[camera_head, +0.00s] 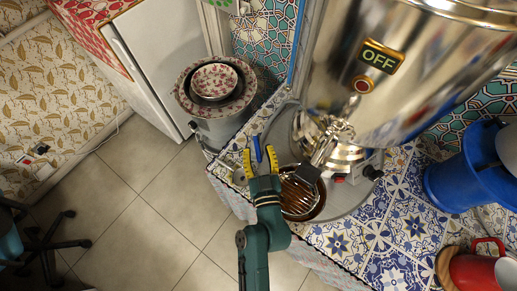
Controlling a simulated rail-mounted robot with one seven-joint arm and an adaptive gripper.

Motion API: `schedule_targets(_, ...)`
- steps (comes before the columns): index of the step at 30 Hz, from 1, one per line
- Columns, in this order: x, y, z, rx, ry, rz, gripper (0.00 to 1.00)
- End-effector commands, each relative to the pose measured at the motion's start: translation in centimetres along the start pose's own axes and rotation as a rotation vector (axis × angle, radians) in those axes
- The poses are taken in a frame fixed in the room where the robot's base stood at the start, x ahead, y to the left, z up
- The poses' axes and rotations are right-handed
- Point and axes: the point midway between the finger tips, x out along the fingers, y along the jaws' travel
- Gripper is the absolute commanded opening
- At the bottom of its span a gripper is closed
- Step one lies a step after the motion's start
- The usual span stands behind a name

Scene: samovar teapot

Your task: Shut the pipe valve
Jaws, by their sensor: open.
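My gripper (259,156), with yellow-and-black fingers, is open at the left edge of the tiled counter. A small blue handle (257,147), which may be the pipe valve, shows between and just past the fingertips. I cannot tell whether the fingers touch it or which way it is turned. A large shiny samovar (400,90) stands to the right with a sign reading OFF (381,56). Its metal spout (325,145) has a dark lever and sits right of my gripper. The pipe itself is not clearly visible.
A round drip bowl with a grille (302,193) lies under the spout, close to my gripper. A patterned bowl (215,82) rests on a metal cylinder to the upper left. A blue bucket (462,180) and red mug (475,268) stand right. Open floor (140,210) lies left.

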Motion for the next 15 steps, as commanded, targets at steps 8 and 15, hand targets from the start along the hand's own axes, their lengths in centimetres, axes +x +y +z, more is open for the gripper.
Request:
schedule_targets(8, 0.04, 0.01, 0.06, 0.000, -0.001, 0.000, 0.37)
schedule_targets(15, 0.02, 0.01, 0.05, 0.000, -0.001, 0.000, 0.00)
